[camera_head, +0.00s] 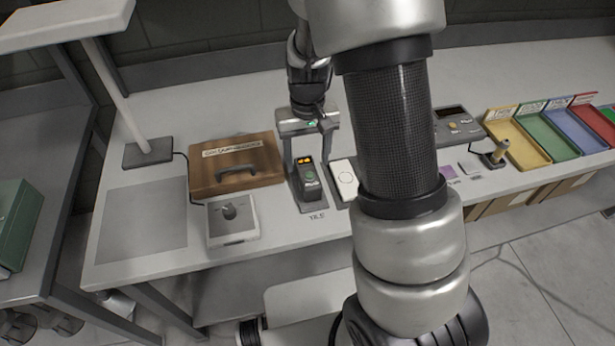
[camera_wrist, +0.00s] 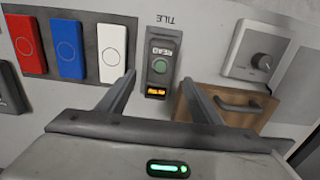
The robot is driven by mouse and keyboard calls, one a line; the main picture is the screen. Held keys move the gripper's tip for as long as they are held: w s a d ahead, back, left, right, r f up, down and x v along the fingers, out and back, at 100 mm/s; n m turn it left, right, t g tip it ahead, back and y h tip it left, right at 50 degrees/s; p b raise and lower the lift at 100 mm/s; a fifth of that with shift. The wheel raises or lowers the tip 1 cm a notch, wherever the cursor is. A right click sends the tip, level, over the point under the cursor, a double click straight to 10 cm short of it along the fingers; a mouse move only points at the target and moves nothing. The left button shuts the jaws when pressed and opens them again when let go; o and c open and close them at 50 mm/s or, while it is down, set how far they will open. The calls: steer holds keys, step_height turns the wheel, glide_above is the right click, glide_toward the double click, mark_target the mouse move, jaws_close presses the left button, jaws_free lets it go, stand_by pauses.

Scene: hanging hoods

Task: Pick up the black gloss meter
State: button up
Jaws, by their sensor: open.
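The black gloss meter (camera_head: 309,185) lies on the grey bench above the printed word TILE. It has a green round button and a lit orange display. It also shows in the wrist view (camera_wrist: 161,66), upside down, with its display end towards my gripper. My gripper (camera_head: 306,162) is open, its two fingers pointing down over the meter's far end. I cannot tell exactly how far above the bench the fingertips are.
A white tile (camera_wrist: 112,52) lies close beside the meter, with blue (camera_wrist: 67,48) and red (camera_wrist: 25,45) tiles beyond. A brown case (camera_head: 237,167) and a white knob box (camera_head: 232,219) stand to the left. Coloured trays (camera_head: 548,134) are far right.

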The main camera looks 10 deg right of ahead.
mark_target(308, 171)
step_height(308, 171, down, 8)
steer(key=shift+d+r, duration=0.1)
steer(key=shift+r, duration=0.15)
steer(key=shift+c, duration=0.2)
steer(key=shift+w+r, duration=0.1)
jaws_close()
